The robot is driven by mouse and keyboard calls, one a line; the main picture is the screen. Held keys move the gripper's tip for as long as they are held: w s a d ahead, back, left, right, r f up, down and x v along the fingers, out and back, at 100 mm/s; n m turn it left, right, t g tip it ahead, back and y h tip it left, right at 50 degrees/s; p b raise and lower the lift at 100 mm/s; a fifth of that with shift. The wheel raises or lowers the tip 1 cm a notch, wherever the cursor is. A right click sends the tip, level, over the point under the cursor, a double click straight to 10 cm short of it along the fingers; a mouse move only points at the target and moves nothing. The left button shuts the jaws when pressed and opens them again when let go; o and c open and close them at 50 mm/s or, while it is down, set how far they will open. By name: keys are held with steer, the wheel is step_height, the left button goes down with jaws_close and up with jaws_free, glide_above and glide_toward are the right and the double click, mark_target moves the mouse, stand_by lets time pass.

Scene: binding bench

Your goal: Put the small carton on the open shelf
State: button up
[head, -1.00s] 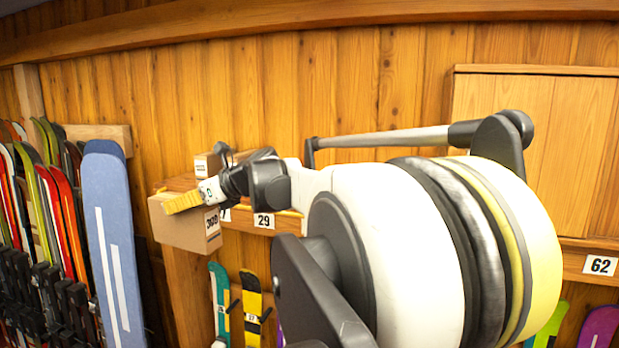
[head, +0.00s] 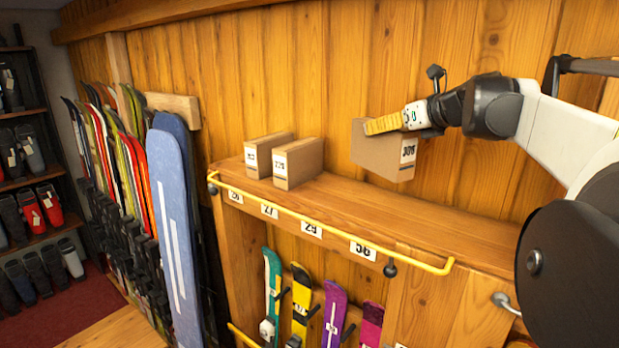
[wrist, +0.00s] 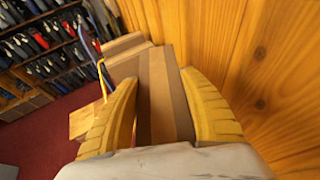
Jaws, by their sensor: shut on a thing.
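My gripper (head: 388,122) is shut on a small brown carton (head: 372,158) with a white number label on its end. The carton is held in the air over the open wooden shelf (head: 375,210), a little tilted, near the plank wall. In the wrist view the carton (wrist: 158,95) sits between the two ribbed yellow fingers (wrist: 160,110). The finger on the far side of the carton is hidden in the head view.
Two similar cartons, one (head: 265,153) and another (head: 298,162), stand at the shelf's left end. A yellow rail (head: 325,226) runs along the front edge. Skis and snowboards stand below and left. The shelf's middle and right are clear.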

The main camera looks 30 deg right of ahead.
mark_target(380, 165)
steer(key=f, duration=0.3)
steer(key=f+p, duration=0.1)
steer(key=shift+a+f, duration=0.15)
steer(key=shift+a, duration=0.1)
steer(key=shift+d+f+p, duration=0.1)
steer(key=shift+f+p, duration=0.3)
steer(key=shift+f, duration=2.15)
steer(key=shift+f, duration=0.15)
steer(key=o, duration=1.4)
steer(key=shift+c, duration=0.2)
